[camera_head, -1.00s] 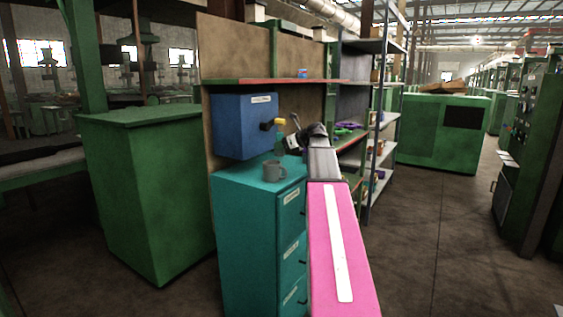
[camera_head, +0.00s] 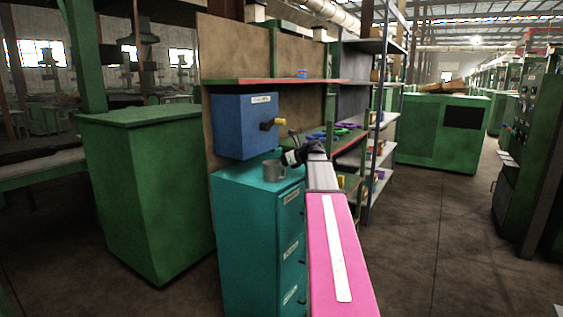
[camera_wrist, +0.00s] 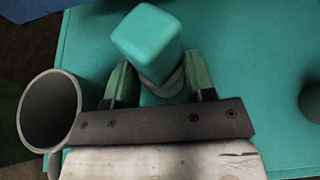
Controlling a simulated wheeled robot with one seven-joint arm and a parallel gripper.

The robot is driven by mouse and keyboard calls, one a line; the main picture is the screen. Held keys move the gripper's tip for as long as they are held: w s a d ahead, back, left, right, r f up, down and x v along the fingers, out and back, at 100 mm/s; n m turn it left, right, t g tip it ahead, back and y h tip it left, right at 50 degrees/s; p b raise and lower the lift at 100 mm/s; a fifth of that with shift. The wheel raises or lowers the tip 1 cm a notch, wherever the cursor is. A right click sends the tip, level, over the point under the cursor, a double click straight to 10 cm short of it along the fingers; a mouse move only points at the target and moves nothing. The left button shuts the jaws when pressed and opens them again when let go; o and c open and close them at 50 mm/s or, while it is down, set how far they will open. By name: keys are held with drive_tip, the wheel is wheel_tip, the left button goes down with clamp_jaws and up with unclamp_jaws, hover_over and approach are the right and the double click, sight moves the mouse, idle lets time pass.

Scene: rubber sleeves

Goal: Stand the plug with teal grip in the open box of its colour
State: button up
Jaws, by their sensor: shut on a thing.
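The plug with teal grip (camera_wrist: 148,42) is between the two green fingers of my gripper (camera_wrist: 160,84) in the wrist view. Its grip is a rounded teal block, with a paler round part partly showing below it. My gripper (camera_head: 288,157) is shut on the plug, low over the top of the teal cabinet (camera_head: 243,205), just right of the grey mug. Whether the plug touches the cabinet top cannot be told. I cannot make out an open teal box in these views.
The grey mug (camera_head: 274,171) stands on the cabinet top; it is close left of my gripper in the wrist view (camera_wrist: 50,110). Coloured items lie on a bench (camera_head: 345,140) at right.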

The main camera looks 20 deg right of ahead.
drive_tip(key=shift+f, duration=0.15)
drive_tip(key=o, duration=1.1)
drive_tip(key=shift+c, duration=0.2)
